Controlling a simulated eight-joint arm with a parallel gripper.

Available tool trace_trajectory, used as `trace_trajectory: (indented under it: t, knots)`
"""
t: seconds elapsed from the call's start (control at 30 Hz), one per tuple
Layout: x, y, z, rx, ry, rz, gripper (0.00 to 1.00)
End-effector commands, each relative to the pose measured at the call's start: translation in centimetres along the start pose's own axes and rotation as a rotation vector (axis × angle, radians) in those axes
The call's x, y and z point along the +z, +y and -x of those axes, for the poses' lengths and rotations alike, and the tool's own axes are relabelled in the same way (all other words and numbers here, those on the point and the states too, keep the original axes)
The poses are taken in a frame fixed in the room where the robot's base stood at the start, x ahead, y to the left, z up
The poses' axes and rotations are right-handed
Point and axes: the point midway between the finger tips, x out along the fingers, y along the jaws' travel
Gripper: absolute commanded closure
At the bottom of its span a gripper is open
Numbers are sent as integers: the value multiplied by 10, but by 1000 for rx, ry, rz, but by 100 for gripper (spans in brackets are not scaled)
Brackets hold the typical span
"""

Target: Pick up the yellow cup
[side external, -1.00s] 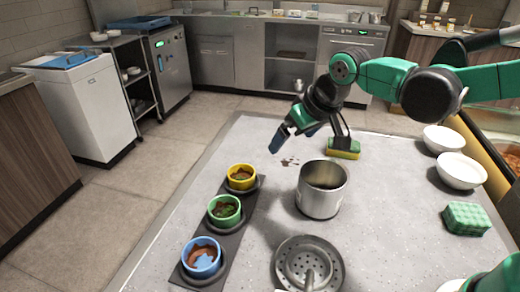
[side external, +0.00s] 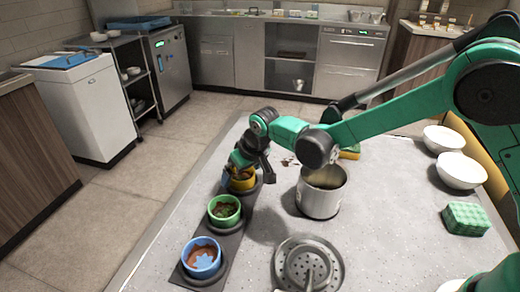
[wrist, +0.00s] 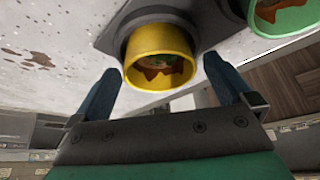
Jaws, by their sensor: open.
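The yellow cup (side external: 242,181) stands upright in the far well of the dark holder strip, with brown sauce inside. In the side view my gripper partly hides it. The wrist view shows the yellow cup (wrist: 160,55) between the two blue fingers of my gripper (wrist: 163,88). The fingers are spread, one on each side of the cup, with a visible gap at least on the left. In the side view my gripper (side external: 243,175) is right at the cup.
A green cup (side external: 224,210) and a blue cup (side external: 201,258) sit in the same holder (side external: 222,262). A metal pot (side external: 320,195) stands to the right, with a strainer lid (side external: 307,268) in front. White bowls (side external: 460,171) and a green sponge (side external: 466,219) lie farther right.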

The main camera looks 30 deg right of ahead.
Motion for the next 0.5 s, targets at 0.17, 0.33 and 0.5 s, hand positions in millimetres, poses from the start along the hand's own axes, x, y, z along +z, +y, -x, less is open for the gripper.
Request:
trace_trajectory:
  t: [0.17,0.33,0.5]
  knots:
    - [0,0,-4,0,0,0,0]
    - [0,0,-4,0,0,0,6]
    - [0,0,-3,0,0,0,54]
